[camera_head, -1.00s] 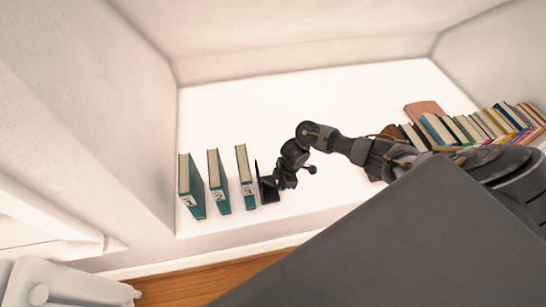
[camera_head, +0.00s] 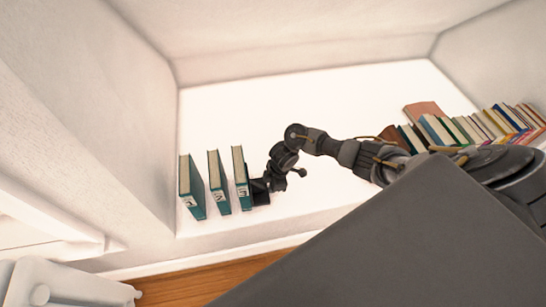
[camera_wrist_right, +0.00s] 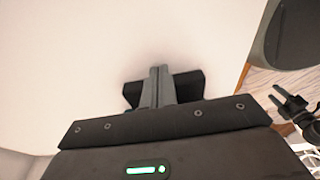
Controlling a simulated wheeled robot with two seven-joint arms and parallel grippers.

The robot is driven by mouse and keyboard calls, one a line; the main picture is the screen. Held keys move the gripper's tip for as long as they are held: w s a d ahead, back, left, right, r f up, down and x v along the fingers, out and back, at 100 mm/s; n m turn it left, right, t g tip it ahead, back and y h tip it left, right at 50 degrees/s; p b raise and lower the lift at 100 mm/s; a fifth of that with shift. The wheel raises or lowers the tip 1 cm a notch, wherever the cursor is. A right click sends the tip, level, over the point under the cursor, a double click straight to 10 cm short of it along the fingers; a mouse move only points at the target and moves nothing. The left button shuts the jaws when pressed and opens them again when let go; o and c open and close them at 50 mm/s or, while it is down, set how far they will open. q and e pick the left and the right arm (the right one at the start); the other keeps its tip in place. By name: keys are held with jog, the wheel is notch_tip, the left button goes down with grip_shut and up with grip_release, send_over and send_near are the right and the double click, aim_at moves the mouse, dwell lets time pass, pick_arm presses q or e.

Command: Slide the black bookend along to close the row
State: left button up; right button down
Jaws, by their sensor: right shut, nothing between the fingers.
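Three teal books stand upright at the left of the white surface in the head view: the left book (camera_head: 191,188), the middle book (camera_head: 218,183) and the right book (camera_head: 241,179), with gaps between them. The black bookend (camera_head: 261,197) stands just right of the right book and appears to touch it. My right gripper (camera_head: 266,184) is at the bookend's right side, partly covering it. In the right wrist view my right gripper's fingers (camera_wrist_right: 159,72) are shut together, empty, in front of the dark bookend (camera_wrist_right: 189,86).
My right arm passes in front of this row's left end. The surface's middle and back are clear. A white radiator (camera_head: 65,287) is below left.

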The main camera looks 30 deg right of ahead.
aim_at(231, 199)
jog(key=shift+w+a, duration=0.5)
jog(key=shift+a, duration=0.9)
jog(key=shift+w+a, duration=0.45)
jog(key=shift+a, duration=0.9)
jog(key=shift+w+a, duration=0.5)
jog(key=shift+a, duration=0.9)
jog(key=shift+w+a+r, duration=0.1)
jog(key=shift+w+a, duration=0.15)
jog(key=shift+a, duration=0.55)
jog(key=shift+w+a, duration=0.25)
jog(key=shift+a, duration=0.5)
jog(key=shift+w+a+b, duration=0.25)
jog(key=shift+w+a, duration=0.05)
jog(key=shift+a, duration=0.5)
jog(key=shift+w+a+b, duration=0.2)
jog(key=shift+w+a, duration=0.05)
jog(key=shift+a, duration=0.6)
jog(key=shift+w+a+b, duration=0.25)
jog(key=shift+w+a, duration=0.05)
jog(key=shift+a, duration=0.5)
jog(key=shift+r, duration=0.1)
jog(key=shift+s+d+p, duration=0.15)
jog(key=shift+d+p, duration=0.3)
jog(key=shift+p, duration=0.1)
jog(key=shift+s+d, duration=0.1)
jog(key=shift+d, duration=0.45)
